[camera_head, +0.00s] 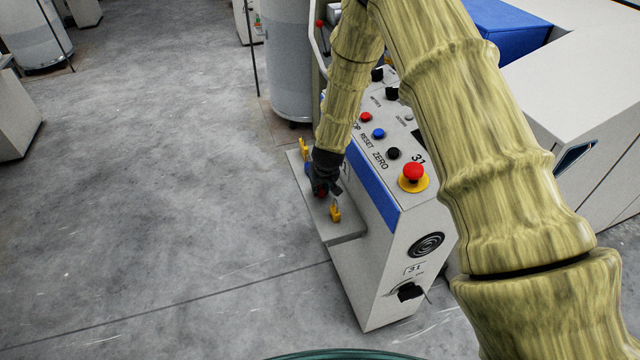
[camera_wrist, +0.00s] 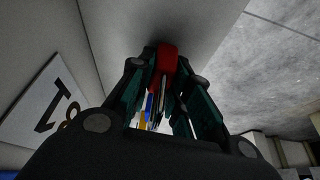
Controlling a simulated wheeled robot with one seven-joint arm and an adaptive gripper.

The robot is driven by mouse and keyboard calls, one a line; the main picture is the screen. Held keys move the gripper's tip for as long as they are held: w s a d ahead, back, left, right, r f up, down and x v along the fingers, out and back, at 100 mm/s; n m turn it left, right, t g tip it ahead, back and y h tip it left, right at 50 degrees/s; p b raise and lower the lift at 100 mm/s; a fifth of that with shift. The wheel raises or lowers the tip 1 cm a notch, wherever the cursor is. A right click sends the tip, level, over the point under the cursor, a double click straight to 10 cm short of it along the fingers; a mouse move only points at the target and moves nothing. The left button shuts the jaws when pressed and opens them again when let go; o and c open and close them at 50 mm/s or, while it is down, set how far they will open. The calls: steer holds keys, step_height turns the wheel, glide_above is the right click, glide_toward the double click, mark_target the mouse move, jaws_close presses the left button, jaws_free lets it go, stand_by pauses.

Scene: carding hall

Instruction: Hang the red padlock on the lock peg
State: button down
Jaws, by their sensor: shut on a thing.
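The red padlock (camera_wrist: 168,60) sits between the fingertips of my gripper (camera_wrist: 161,85) in the wrist view, over a grey surface. In the head view my gripper (camera_head: 326,182) is low over the small grey shelf (camera_head: 345,232) on the side of the machine's console, and a bit of red shows under it. Yellow padlocks stand on the shelf, one at its far end (camera_head: 303,147) and one nearer (camera_head: 335,213). Something blue shows beside my gripper, partly hidden. I cannot make out the lock peg; one black handle (camera_head: 410,292) is low on the console's end face.
The console (camera_head: 385,230) rises right beside the shelf, with buttons, a blue stripe and a red emergency stop (camera_head: 413,173) on top. A grey drum (camera_head: 291,60) stands behind.

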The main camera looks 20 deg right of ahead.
steer(key=shift+f, duration=0.2)
steer(key=c, duration=1.3)
jaws_free()
steer(key=shift+f+b, duration=0.1)
steer(key=shift+b, duration=0.25)
steer(key=shift+b+v, duration=0.55)
steer(key=shift+v, duration=4.95)
